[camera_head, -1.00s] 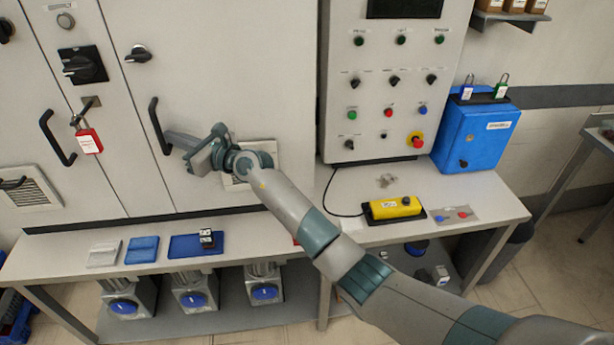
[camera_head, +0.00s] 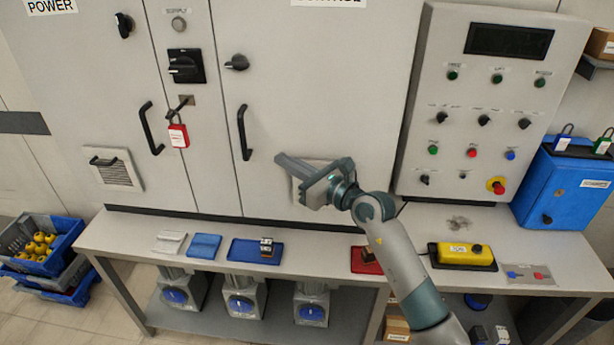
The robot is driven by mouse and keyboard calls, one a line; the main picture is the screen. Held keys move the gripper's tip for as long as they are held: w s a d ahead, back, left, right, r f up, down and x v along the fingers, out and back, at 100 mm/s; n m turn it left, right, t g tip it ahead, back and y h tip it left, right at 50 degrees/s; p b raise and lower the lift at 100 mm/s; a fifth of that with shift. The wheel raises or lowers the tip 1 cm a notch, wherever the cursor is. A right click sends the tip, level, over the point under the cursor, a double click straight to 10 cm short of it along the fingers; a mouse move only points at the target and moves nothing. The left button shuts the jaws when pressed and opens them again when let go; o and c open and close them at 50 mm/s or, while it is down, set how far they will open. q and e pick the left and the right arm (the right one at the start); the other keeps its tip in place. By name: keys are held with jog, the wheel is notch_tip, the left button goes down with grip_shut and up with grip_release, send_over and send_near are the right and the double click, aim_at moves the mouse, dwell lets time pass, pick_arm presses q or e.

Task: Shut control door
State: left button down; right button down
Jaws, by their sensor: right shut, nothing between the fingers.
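The control door (camera_head: 300,95) is the light grey right-hand cabinet door, with a cut-off label (camera_head: 328,2) at its top. It looks flush or nearly flush with the cabinet front; I cannot make out a clear gap. Its black bar handle (camera_head: 244,132) is upright near the left edge, and a black turn knob (camera_head: 237,62) sits above it. My right gripper (camera_head: 284,163) is shut and empty in front of the door, to the right of and below the handle, apart from it. It partly hides the vent (camera_head: 299,193). My left gripper is not in view.
The power door (camera_head: 80,70) is left of a narrow panel with a red padlock (camera_head: 178,135). The button panel (camera_head: 482,108) and blue box (camera_head: 560,188) are right. The bench below holds blue trays (camera_head: 245,262) and a yellow control box (camera_head: 462,254).

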jog(key=b+v, duration=0.1)
jog(key=v, duration=0.5)
jog(key=shift+s, duration=0.15)
